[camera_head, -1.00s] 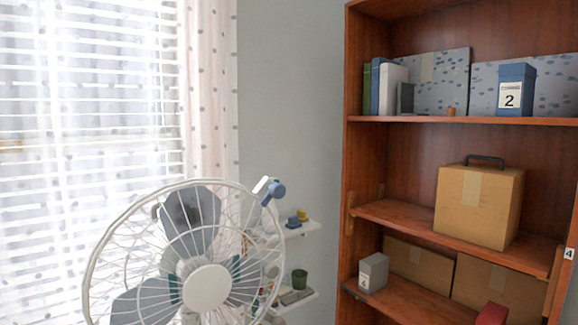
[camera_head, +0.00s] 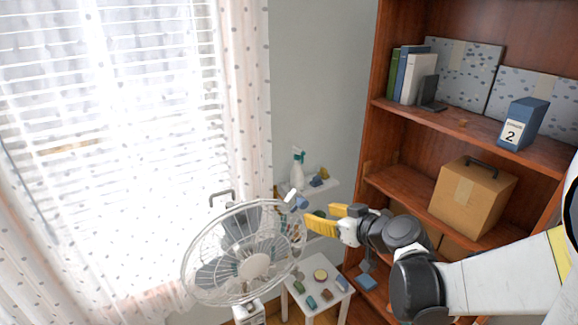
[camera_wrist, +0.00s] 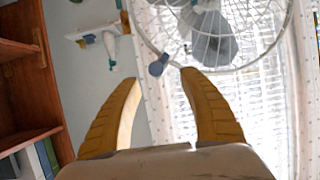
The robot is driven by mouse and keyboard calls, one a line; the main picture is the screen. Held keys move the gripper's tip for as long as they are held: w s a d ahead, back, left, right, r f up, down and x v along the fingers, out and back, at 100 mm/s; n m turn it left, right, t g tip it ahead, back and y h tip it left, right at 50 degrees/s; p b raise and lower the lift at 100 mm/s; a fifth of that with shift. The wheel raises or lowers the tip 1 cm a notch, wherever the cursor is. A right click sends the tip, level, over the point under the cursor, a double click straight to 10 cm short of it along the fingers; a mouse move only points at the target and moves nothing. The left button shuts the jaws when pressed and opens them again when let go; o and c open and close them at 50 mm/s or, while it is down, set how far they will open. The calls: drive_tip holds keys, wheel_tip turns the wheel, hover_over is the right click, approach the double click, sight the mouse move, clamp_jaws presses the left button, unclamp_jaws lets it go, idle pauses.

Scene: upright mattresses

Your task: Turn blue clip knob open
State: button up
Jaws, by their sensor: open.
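The blue clip knob (camera_head: 302,202) sits on the upper right rim of the white wire fan cage (camera_head: 222,290), beside a pale clip part. In the wrist view the knob (camera_wrist: 157,66) appears just beyond and between my fingertips. My gripper (camera_head: 317,213) has yellow fingers spread apart, pointing left toward the knob from its right. It holds nothing. In the wrist view my open gripper (camera_wrist: 160,76) frames the knob, with no contact visible. The exact depth gap cannot be told.
A wooden bookcase (camera_head: 382,75) with boxes and books stands at the right. A small white table (camera_head: 300,299) with small objects is below my gripper. A wall shelf with a spray bottle (camera_head: 297,172) is behind the knob. A curtained window fills the left.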

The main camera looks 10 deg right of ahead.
sight(305, 204)
drive_tip(key=x, duration=0.3)
drive_tip(key=p+x, duration=0.1)
drive_tip(key=x, duration=0.3)
drive_tip(key=d+r+x, duration=0.1)
drive_tip(key=x, duration=0.2)
drive_tip(key=shift+w+a+p, duration=0.1)
drive_tip(key=shift+w+p, duration=0.2)
drive_tip(key=shift+w, duration=0.25)
drive_tip(key=shift+s, duration=0.1)
clamp_jaws()
